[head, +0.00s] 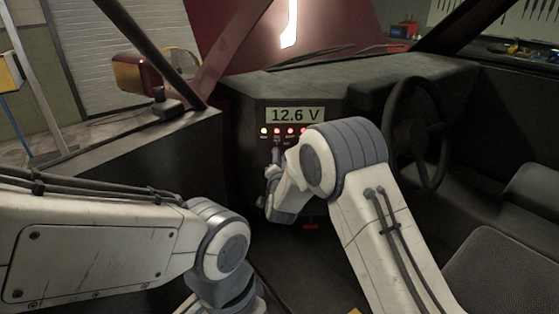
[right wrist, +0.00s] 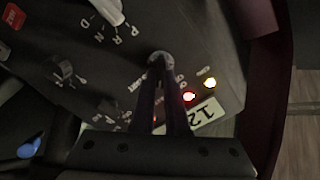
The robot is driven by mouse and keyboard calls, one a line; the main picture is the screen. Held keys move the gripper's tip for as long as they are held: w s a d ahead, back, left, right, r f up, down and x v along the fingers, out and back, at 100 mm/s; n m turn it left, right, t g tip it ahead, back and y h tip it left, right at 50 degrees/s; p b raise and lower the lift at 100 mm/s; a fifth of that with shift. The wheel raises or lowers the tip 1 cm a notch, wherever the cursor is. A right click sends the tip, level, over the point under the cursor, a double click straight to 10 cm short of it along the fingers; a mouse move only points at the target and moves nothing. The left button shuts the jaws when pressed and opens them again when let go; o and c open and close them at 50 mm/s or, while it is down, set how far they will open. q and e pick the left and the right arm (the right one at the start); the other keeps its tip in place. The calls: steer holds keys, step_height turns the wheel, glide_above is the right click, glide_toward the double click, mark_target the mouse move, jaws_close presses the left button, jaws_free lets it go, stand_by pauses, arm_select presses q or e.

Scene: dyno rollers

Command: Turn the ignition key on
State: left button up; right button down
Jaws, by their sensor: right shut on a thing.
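The ignition key (right wrist: 161,59) shows in the right wrist view as a small grey rounded piece on the dark dash panel, between my right fingertips. My right gripper (right wrist: 162,72) is shut on it, and the fingers hide part of it. Small labels surround it, too blurred to read surely, so the key's turn position cannot be told. In the head view my right gripper (head: 275,152) reaches the panel just under a row of indicator lights; the key is hidden there. My left arm enters at the lower left, with its gripper out of view.
A display (head: 295,115) reads 12.6 V above lit yellow and red lights. The steering wheel (head: 418,135) stands to the right, with a seat (head: 500,265) below. In the right wrist view, a selector lever (right wrist: 108,12) and a rotary knob (right wrist: 62,70) sit near the key.

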stand_by(0.3)
steer(key=c, duration=0.9)
jaws_free()
steer(key=s, duration=1)
steer(key=shift+s+d+b, duration=0.15)
steer(key=shift+s+b, duration=0.05)
steer(key=shift+b, duration=0.1)
